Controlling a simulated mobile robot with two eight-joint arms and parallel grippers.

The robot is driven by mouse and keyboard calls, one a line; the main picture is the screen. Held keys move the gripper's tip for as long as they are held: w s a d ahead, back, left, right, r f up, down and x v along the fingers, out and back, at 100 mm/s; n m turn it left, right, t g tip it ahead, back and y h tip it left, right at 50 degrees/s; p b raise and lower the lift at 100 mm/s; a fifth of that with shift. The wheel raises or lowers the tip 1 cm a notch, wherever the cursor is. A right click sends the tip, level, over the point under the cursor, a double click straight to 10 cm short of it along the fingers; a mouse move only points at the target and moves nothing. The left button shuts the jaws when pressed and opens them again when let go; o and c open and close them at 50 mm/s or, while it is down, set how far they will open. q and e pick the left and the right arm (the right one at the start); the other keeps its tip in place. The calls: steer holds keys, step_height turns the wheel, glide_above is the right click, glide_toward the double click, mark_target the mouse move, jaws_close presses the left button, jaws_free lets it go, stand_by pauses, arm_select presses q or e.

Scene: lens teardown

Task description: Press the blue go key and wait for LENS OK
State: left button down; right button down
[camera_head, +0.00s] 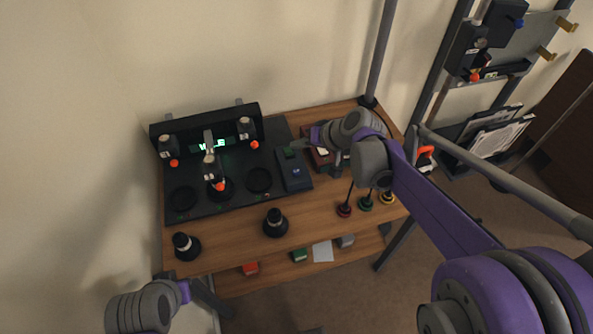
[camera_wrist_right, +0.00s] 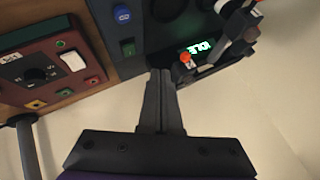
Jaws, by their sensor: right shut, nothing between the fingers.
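The blue go key (camera_wrist_right: 122,14) is on a dark control box (camera_head: 293,178), and shows small in the head view (camera_head: 296,171). A green key (camera_wrist_right: 128,47) is beside it. My right gripper (camera_wrist_right: 160,72) is shut and empty, its tips near the box's green-key end and apart from the blue key in the picture. Whether the tips touch anything cannot be told. The lit display (camera_wrist_right: 199,47) reads IDLE in green; in the head view a post partly hides it (camera_head: 212,146). My left gripper (camera_head: 208,297) is low at the bottom left; its fingers are unclear.
The dark station mat (camera_head: 225,200) holds several posts and round seats. Two black lens-like parts (camera_head: 275,222) (camera_head: 186,246) stand on the wooden bench front. A red box with knobs (camera_wrist_right: 40,70) is beside the control box. Several coloured-base tools (camera_head: 366,203) stand at right.

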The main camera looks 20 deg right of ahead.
steer(key=b, duration=0.5)
glide_above(299, 173)
step_height(299, 173, down, 8)
steer(key=shift+r, duration=0.25)
steer(key=shift+f+b, duration=0.55)
steer(key=shift+f, duration=0.1)
steer(key=shift+f, duration=0.1)
stand_by(1.0)
steer(key=shift+f, duration=0.3)
steer(key=shift+f+b, duration=0.4)
steer(key=shift+b, duration=0.1)
stand_by(0.4)
stand_by(0.4)
steer(key=shift+r+p, duration=0.7)
steer(key=shift+r, duration=0.15)
